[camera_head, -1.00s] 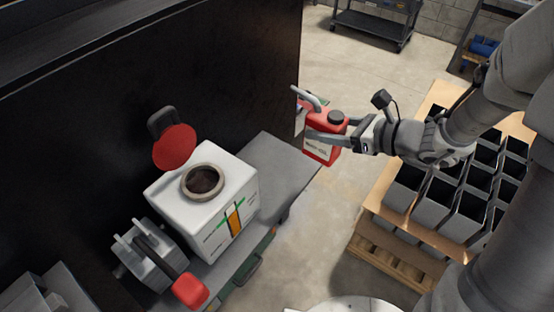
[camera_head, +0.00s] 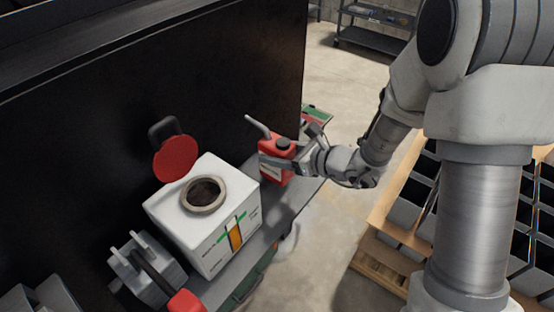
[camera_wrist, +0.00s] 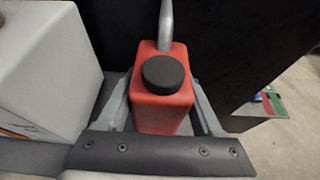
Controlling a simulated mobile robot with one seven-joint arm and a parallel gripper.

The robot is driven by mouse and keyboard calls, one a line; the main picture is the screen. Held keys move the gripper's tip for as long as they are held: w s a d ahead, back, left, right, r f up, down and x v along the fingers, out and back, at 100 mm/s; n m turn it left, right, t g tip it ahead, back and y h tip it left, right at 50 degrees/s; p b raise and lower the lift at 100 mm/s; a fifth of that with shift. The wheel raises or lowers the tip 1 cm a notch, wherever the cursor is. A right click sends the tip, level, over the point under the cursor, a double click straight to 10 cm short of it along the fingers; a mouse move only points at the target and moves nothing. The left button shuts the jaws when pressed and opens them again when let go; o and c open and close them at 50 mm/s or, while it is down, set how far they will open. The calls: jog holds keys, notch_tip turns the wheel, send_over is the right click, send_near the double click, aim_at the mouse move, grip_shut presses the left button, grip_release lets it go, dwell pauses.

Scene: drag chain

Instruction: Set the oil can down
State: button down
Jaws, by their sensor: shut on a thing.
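The red oil can (camera_head: 272,166) has a black cap and a grey spout that points up and left in the head view. My gripper (camera_head: 277,163) is shut on the can, with a finger along each side. The can is upright over the grey shelf (camera_head: 298,190), right of the white tank. In the wrist view the can (camera_wrist: 160,107) sits between my two fingers (camera_wrist: 162,105), its black cap facing the camera. I cannot tell whether its base touches the shelf, because its bottom is hidden.
The white tank (camera_head: 231,228) with an open round filler neck stands left of the can, its red lid (camera_head: 175,158) raised. A dark panel (camera_head: 215,80) rises behind. A pallet of grey bins (camera_head: 405,205) is at the right. Some grey shelf is bare beside the can.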

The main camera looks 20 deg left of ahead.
jog(key=shift+f, duration=1.3)
jog(key=shift+f+b, duration=0.25)
jog(key=shift+b, duration=0.15)
jog(key=shift+c, duration=0.2)
grip_release()
jog(key=shift+r, duration=0.15)
